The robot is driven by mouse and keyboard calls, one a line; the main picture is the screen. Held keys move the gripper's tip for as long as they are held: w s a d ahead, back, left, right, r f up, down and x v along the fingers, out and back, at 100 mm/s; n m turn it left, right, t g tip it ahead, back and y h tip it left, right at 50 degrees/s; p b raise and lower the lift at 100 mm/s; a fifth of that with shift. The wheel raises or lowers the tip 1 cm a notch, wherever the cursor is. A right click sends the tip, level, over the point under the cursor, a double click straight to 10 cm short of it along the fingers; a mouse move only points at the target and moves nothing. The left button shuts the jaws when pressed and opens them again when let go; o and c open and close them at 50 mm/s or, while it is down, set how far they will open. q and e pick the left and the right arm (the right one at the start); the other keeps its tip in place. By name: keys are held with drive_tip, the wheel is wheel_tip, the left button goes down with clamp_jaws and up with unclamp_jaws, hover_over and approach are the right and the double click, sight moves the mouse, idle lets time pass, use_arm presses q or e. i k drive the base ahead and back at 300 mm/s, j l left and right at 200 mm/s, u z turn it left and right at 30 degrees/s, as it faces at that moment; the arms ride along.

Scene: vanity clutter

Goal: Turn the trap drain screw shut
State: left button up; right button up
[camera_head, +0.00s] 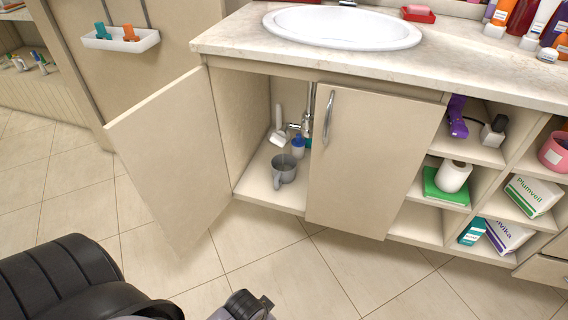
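The chrome drain trap (297,128) shows in the head view inside the sink cabinet, partly hidden behind the closed right door. Its drain screw is too small to make out. A grey cup or pitcher (284,168) stands on the cabinet floor below and in front of the trap. What seems to be my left gripper (256,304) is at the bottom edge, out over the floor and well apart from the cabinet. It is mostly cut off, so its fingers cannot be read. My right gripper is not in view.
The left cabinet door (170,165) stands open; the right door (372,160) is closed. A white-and-blue bottle (298,146) and a white brush-like item (278,132) stand near the trap. Open shelves (418,222) with boxes lie right. The tiled floor (290,265) in front is clear.

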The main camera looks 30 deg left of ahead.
sight(278, 137)
drive_tip(key=i+j+u, duration=0.15)
drive_tip(key=u, duration=0.85)
